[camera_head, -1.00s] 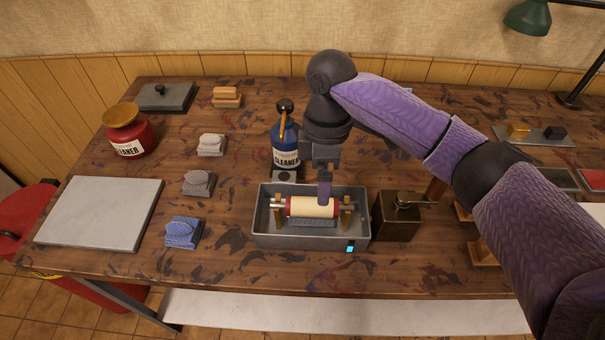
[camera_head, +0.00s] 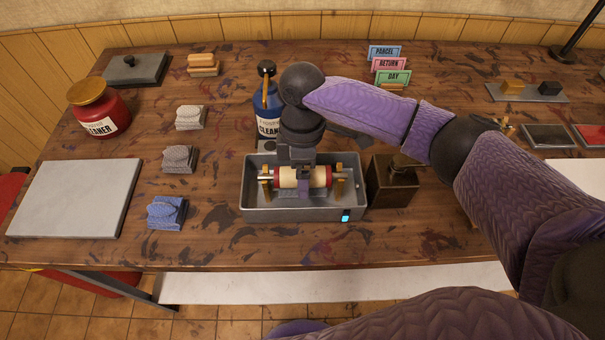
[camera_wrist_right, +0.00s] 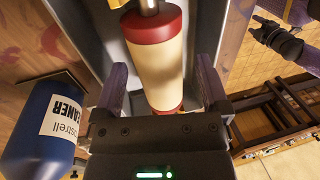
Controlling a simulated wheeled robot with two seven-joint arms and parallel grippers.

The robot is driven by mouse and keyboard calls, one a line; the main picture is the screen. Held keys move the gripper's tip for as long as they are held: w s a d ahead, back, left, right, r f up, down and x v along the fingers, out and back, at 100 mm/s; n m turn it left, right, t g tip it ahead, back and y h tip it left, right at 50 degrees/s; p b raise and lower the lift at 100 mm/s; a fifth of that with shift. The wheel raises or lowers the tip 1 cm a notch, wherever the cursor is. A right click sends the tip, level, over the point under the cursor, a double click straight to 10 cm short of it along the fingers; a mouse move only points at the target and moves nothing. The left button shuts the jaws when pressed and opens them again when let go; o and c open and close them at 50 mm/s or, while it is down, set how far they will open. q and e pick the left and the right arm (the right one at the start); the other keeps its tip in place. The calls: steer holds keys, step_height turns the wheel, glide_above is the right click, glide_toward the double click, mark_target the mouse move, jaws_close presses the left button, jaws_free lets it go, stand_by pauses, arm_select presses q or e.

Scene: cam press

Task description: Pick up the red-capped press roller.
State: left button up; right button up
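The red-capped press roller (camera_head: 318,178) has a cream body and red end caps. It lies level on brass-coloured supports in a grey metal tray (camera_head: 251,207). My right gripper (camera_head: 303,186) reaches down over its middle. In the right wrist view the roller (camera_wrist_right: 157,72) lies between the two fingers of the right gripper (camera_wrist_right: 161,75), with a visible gap on each side. The gripper is open and the roller still rests in the tray. A dark gripper, apparently my left (camera_wrist_right: 278,40), shows at the upper right of that view; its opening is unclear.
A blue cleaner bottle (camera_head: 268,112) stands close behind the tray. A dark brown box (camera_head: 392,183) with a brass-coloured part stands right of it. Several stamps, one blue (camera_head: 167,213), and a pale slab (camera_head: 72,199) lie left. The table in front of the tray is clear.

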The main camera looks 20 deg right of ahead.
jaws_close()
steer(key=shift+r, duration=0.1)
